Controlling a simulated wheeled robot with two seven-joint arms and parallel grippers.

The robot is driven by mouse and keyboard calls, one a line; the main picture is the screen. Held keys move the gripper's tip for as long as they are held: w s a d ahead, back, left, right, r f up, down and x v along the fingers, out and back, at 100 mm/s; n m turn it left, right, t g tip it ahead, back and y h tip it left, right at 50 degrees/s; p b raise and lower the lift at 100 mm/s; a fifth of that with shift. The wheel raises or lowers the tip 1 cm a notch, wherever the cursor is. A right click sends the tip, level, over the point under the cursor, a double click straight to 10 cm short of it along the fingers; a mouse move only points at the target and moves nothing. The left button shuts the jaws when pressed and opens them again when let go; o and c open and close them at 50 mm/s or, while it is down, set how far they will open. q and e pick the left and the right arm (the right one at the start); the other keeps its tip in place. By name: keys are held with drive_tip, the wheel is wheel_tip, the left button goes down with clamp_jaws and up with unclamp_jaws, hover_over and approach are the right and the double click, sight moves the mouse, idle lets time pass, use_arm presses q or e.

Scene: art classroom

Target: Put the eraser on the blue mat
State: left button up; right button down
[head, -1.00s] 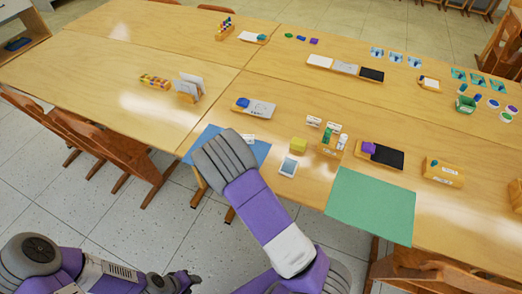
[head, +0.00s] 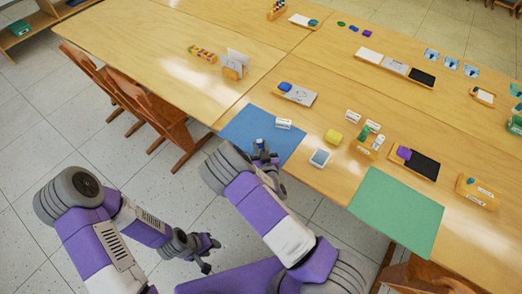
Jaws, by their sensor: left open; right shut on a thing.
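The blue mat (head: 240,125) lies at the table's near edge, left of the green mat. My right gripper (head: 262,154) is over the mat's near part, shut on a small blue and white block, which looks like the eraser (head: 260,144). The fingers and wrist hide part of it, and I cannot tell whether it touches the mat. My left gripper (head: 207,254) is open and empty, low over the floor, off the table.
A tray (head: 297,95) lies behind the mat. Wooden chairs (head: 150,110) stand at left.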

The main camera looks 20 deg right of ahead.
drive_tip(key=shift+f, duration=0.8)
drive_tip(key=shift+f, duration=0.1)
drive_tip(key=c, duration=0.9)
unclamp_jaws()
drive_tip(key=shift+o, duration=0.2)
